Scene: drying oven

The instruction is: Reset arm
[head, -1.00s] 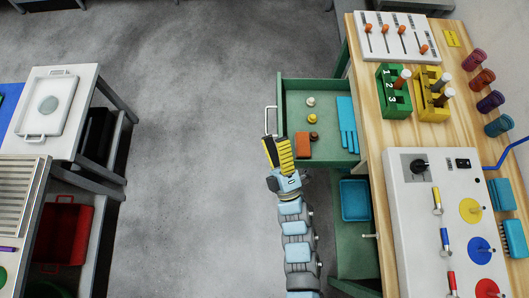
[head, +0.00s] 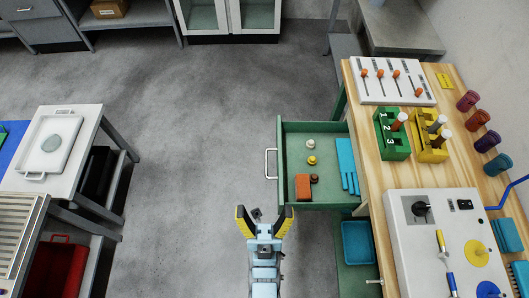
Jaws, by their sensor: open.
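My gripper (head: 264,220) is in the lower middle of the head view, with its yellow-and-black fingers spread open and nothing between them. It is over the grey floor, below and left of the open green drawer (head: 285,145), apart from the drawer's silver handle (head: 267,164). My arm runs straight down from it to the bottom edge of the picture.
The drawer holds small knobs, an orange-brown block (head: 303,187) and blue gloves (head: 347,165). A wooden bench (head: 376,181) with panels stands right. A white table (head: 85,120) with a tray (head: 72,128) stands left. The floor between is clear.

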